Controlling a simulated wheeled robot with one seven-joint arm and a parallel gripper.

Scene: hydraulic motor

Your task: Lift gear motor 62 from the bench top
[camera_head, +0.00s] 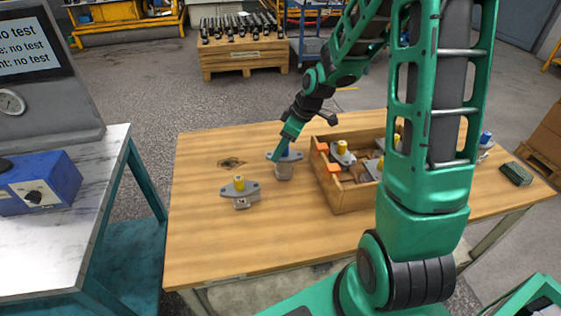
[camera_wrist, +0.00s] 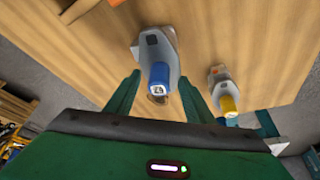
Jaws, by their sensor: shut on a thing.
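A grey motor with a blue cap (camera_head: 284,172) is at the middle of the wooden bench top (camera_head: 215,245), under my gripper (camera_head: 283,153). In the wrist view the blue-capped motor (camera_wrist: 168,48) lies between the two green fingers of my gripper (camera_wrist: 160,80), which are shut on it. I cannot tell whether its underside touches the bench. A second grey motor with a yellow cap (camera_head: 241,190) stands on the bench to the left and nearer; it also shows in the wrist view (camera_wrist: 219,89). No number is readable on either motor.
A wooden box (camera_head: 348,198) with several motors and orange parts stands just right of the held motor. Another blue-capped motor (camera_head: 485,146) and a dark green object (camera_head: 516,174) are at the far right. A dark mark (camera_head: 231,163) lies on the bench. The front left is clear.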

